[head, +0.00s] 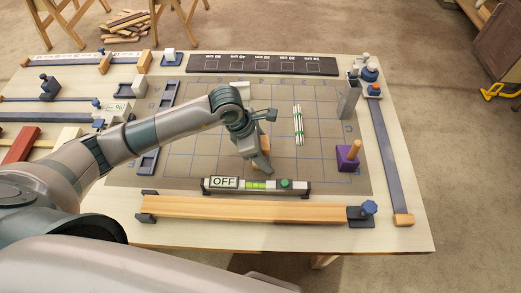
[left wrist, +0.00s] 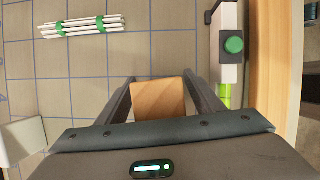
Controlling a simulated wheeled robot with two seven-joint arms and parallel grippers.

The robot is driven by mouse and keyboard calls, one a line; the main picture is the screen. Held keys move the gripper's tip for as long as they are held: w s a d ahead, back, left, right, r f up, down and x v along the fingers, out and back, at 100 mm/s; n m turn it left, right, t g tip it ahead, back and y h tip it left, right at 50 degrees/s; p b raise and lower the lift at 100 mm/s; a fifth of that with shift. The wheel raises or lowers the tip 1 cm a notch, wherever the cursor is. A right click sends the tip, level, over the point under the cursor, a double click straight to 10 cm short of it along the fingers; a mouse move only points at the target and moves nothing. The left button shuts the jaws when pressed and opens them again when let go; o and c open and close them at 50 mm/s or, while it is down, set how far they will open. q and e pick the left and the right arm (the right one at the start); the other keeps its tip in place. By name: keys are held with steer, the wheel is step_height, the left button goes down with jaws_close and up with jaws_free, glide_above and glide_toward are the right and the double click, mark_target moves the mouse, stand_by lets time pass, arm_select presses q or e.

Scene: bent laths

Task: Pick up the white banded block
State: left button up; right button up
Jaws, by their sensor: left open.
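A bundle of white sticks with green bands (head: 298,125) lies on the gridded mat, to the right of my left gripper; it also shows at the upper left of the left wrist view (left wrist: 80,27). A pale block (head: 240,90) lies at the mat's far edge, partly hidden by my arm; I cannot make out bands on it. My left gripper (head: 262,170) is open, low over the mat. In the left wrist view a plain wooden block (left wrist: 158,98) shows between its fingers (left wrist: 158,95). My right gripper is not in view.
A level marked OFF with a green knob (head: 284,184) lies just in front of the gripper. A long wooden lath (head: 230,208) runs along the near edge. A purple block with a peg (head: 347,160) stands to the right. The mat's right half is mostly clear.

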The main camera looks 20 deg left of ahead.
mark_target(264, 145)
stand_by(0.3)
arm_select(q)
steer(key=c, duration=1.3)
steer(key=shift+o, duration=0.2)
steer(key=shift+r, duration=0.15)
steer(key=shift+r+b, duration=0.45)
steer(key=r, duration=0.1)
steer(key=r+b, duration=0.1)
steer(key=r, duration=0.1)
steer(key=shift+s+d+r+b, duration=0.15)
steer(key=shift+s+d+b, duration=0.2)
steer(key=shift+s+b, duration=0.05)
steer(key=s+d+r+b, duration=0.1)
steer(key=s+r, duration=0.1)
steer(key=s+d+r+b, duration=0.1)
steer(key=s+d+r, duration=0.1)
steer(key=s, duration=0.1)
steer(key=s+d+r+b, duration=0.1)
steer(key=s+r, duration=0.1)
steer(key=s, duration=0.1)
steer(key=shift+s+d, duration=0.15)
steer(key=shift+d, duration=0.2)
steer(key=shift+s+d+r, duration=0.2)
steer(key=shift+s+r, duration=0.1)
steer(key=shift+s, duration=0.25)
